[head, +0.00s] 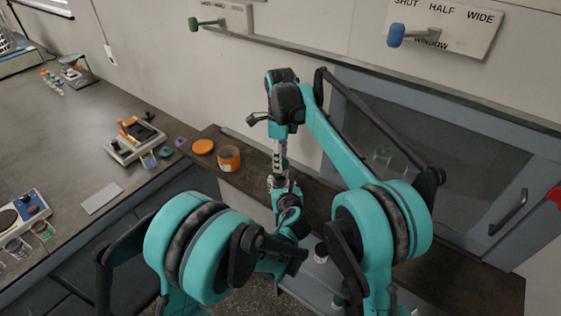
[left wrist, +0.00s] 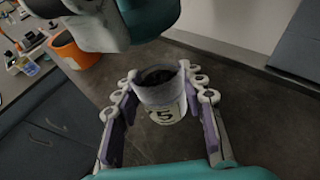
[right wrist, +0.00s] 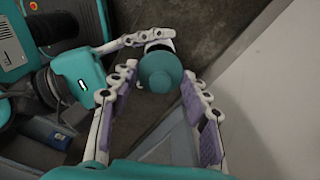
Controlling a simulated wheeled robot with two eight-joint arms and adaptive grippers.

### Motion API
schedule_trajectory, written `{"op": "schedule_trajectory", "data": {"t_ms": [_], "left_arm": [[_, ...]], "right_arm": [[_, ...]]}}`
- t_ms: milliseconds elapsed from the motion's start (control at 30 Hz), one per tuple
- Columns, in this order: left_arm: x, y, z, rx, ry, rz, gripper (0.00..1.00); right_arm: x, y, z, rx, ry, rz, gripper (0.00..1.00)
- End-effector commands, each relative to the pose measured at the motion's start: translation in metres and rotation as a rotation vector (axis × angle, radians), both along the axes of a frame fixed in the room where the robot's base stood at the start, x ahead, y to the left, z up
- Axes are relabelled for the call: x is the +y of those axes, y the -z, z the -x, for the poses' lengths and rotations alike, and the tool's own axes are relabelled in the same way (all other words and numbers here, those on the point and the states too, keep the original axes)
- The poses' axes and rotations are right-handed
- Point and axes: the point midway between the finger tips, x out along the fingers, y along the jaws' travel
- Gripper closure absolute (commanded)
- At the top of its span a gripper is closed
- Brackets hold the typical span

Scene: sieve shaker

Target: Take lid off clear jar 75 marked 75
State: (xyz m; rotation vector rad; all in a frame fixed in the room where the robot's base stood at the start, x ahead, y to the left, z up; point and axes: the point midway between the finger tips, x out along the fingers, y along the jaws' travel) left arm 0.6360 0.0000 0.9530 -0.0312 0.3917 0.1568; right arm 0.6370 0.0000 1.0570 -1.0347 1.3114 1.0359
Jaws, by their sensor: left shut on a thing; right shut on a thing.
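The jar (left wrist: 160,98) is between the fingers of my left gripper (left wrist: 163,84) in the left wrist view. It is pale, with a white label on which a 5 shows; the rest of the label is hidden. Its mouth is uncovered and dark inside. In the right wrist view a round teal lid (right wrist: 160,70) lies between the fingertips of my right gripper (right wrist: 158,74), which is shut on it. The lid covers most of the jar from that side. In the head view my right gripper (head: 280,160) points down just above my left gripper (head: 284,188).
An orange jar (head: 229,159) and an orange lid (head: 203,147) stand on the dark ledge to the left. A balance (head: 134,138) is on the left bench. A fume hood window (head: 440,150) is behind my arms. The ledge to the right looks clear.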

Motion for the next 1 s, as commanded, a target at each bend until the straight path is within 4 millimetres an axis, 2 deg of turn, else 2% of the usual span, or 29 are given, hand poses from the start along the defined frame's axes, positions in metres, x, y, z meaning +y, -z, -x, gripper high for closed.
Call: {"op": "schedule_trajectory", "data": {"t_ms": [100, 200, 433, 467, 500, 533, 867, 1000], "left_arm": [[0.000, 0.000, 0.000, 0.001, 0.000, 0.001, 1.00], [0.000, 0.000, 0.000, 0.001, 0.000, 0.001, 1.00], [0.000, 0.000, 0.000, 0.001, 0.000, 0.001, 1.00], [0.000, 0.000, 0.000, 0.001, 0.000, 0.001, 0.52], [0.000, 0.000, 0.000, 0.001, 0.000, 0.000, 0.42], [0.000, 0.000, 0.000, 0.001, 0.000, 0.000, 0.36], [0.000, -0.001, 0.002, 0.000, 0.000, 0.000, 0.36], [-0.003, -0.007, 0.016, 0.000, 0.002, 0.000, 0.36]], "right_arm": [[0.000, -0.015, 0.000, 0.000, 0.000, 0.000, 0.88], [0.000, -0.022, 0.000, 0.000, 0.000, 0.000, 0.88], [0.000, -0.024, 0.000, 0.000, 0.000, 0.000, 0.88], [0.000, -0.024, 0.000, 0.000, 0.000, 0.000, 0.88], [0.000, -0.023, 0.000, 0.000, 0.000, 0.000, 0.88], [0.000, -0.023, 0.000, 0.000, 0.000, 0.000, 0.88], [0.000, -0.023, 0.000, 0.000, 0.000, 0.000, 0.88], [0.000, -0.023, 0.000, 0.000, 0.000, 0.000, 0.88]]}}
